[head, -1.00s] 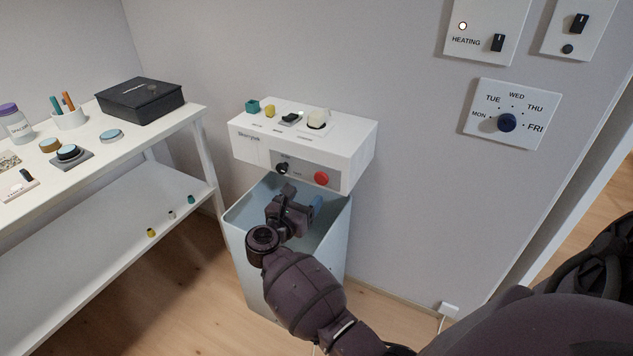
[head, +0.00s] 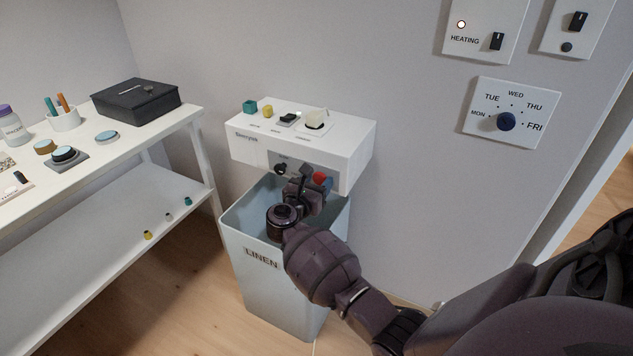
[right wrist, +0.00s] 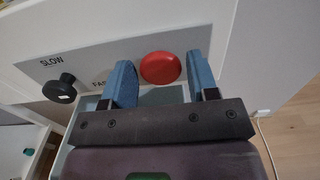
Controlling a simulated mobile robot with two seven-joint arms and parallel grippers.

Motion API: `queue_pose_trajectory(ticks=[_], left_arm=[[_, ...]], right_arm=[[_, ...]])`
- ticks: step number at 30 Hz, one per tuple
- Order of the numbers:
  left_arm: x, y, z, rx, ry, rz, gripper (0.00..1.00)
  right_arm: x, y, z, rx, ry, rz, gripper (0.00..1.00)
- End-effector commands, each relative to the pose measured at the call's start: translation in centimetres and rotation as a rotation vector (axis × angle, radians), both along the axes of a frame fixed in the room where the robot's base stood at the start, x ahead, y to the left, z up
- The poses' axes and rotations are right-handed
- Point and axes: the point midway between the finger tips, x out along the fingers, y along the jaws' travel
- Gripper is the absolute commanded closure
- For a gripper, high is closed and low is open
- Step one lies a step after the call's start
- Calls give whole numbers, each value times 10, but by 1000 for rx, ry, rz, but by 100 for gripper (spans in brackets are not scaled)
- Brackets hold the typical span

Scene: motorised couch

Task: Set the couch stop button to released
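The red stop button (head: 320,179) is on the grey front panel of a white control box (head: 350,158). It is partly hidden by my right gripper in the head view. In the right wrist view the red button (right wrist: 160,67) shows whole, between and just beyond the two blue fingertips. My right gripper (head: 313,184) is open, its fingers (right wrist: 160,78) apart with nothing between them that I can see held. Whether the fingers touch the button I cannot tell. My left gripper is not in view.
A black speed knob (right wrist: 60,88) marked SLOW and FAST sits left of the button. A linen bin (head: 262,275) stands below the box. A white shelf table (head: 120,150) with several small items is at the left. A day dial (head: 507,122) is on the wall.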

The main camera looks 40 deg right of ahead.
Motion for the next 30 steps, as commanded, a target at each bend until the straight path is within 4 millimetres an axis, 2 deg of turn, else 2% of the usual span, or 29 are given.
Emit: queue_pose_trajectory(ticks=[1, 10, 21, 29, 30], left_arm=[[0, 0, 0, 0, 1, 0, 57], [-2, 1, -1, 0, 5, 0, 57], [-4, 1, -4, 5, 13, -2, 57], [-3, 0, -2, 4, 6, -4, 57], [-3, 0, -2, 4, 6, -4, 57]], right_arm=[[0, 0, 0, 0, 0, 0, 54], [0, 0, 0, 0, 1, 0, 99], [-5, 12, -2, 1, 2, 0, 99], [-5, 13, -2, 1, 4, 0, 99], [-5, 13, -2, 2, 4, 0, 52]])
